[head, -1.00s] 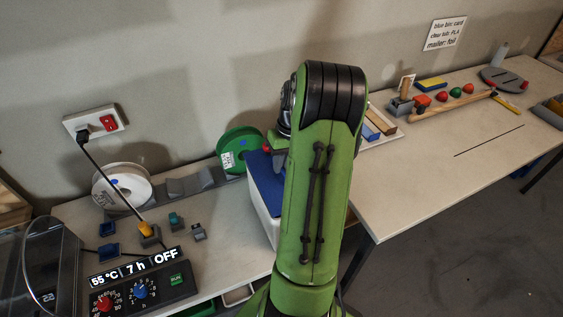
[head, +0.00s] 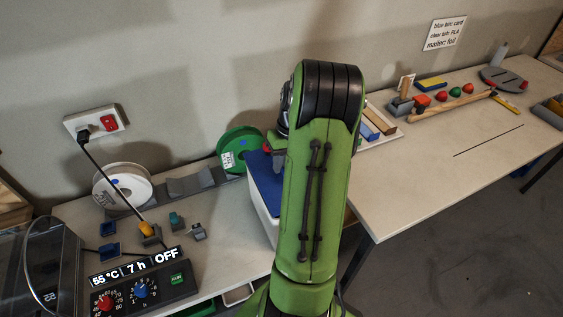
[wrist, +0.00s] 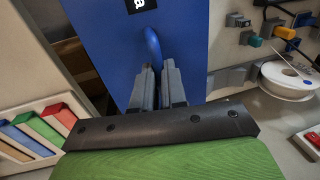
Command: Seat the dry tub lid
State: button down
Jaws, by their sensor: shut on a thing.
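The blue lid (head: 263,187) lies over the white tub (head: 262,222), to the left of my arm in the head view. My arm covers most of both there, so I cannot tell whether the lid is flush on the rim. In the wrist view the blue lid (wrist: 180,35) fills the middle, with a rounded blue handle (wrist: 153,46) standing on it. My gripper (wrist: 157,76) is shut on that handle. In the head view the fingers are hidden behind my arm.
A green spool (head: 238,150) stands close behind the tub, and a white spool (head: 122,188) is farther left. The dryer control box (head: 140,285) is at front left. The right-hand table (head: 440,170) has a clear middle, with blocks and balls along its back.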

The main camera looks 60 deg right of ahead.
jog(key=shift+f, duration=0.1)
jog(key=shift+f+b, duration=0.35)
jog(key=shift+f+b, duration=0.35)
jog(key=shift+f, duration=0.15)
jog(key=c, duration=1.1)
grip_release()
notch_tip(320, 180, up, 16)
jog(key=s+d+p, duration=0.1)
jog(key=d+p, duration=0.1)
jog(key=p, duration=0.1)
jog(key=shift+s+d+f+p, duration=0.25)
jog(key=shift+s+d+p, duration=0.05)
jog(key=shift+p, duration=0.1)
